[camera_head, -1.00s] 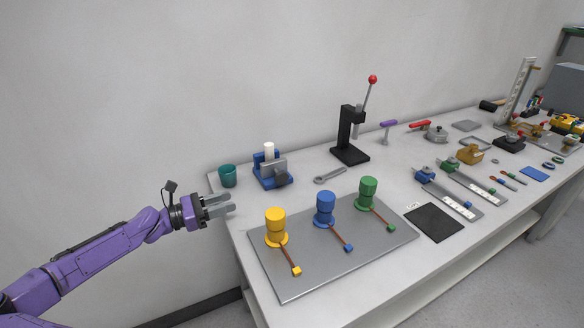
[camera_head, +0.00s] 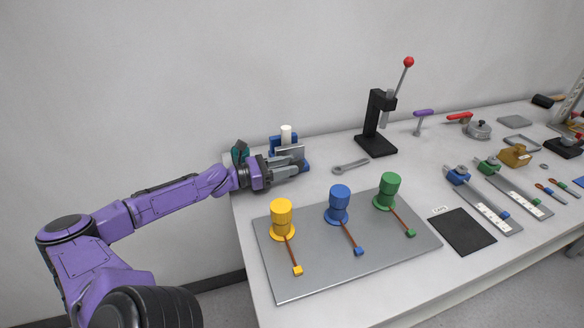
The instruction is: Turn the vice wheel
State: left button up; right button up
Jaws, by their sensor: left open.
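The blue vice (camera_head: 276,141) stands at the table's left end, with a grey jaw plate and a white cylinder (camera_head: 286,134) upright in it. My left gripper (camera_head: 297,167) is open in front of the vice, its grey fingers pointing right across the vice's near side. The fingers and wrist cover the vice's lower front. The vice wheel is hidden or cannot be made out behind them, and I cannot tell whether the fingers touch it. My right gripper is not in view.
A teal cup (camera_head: 237,150) is partly hidden behind my left wrist. A grey plate (camera_head: 325,270) with yellow, blue and green capped posts lies in front. A wrench (camera_head: 350,166) and a black lever press (camera_head: 376,130) stand to the right. The wall is close behind.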

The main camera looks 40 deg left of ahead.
pick_arm(q)
jog(key=shift+x, duration=0.9)
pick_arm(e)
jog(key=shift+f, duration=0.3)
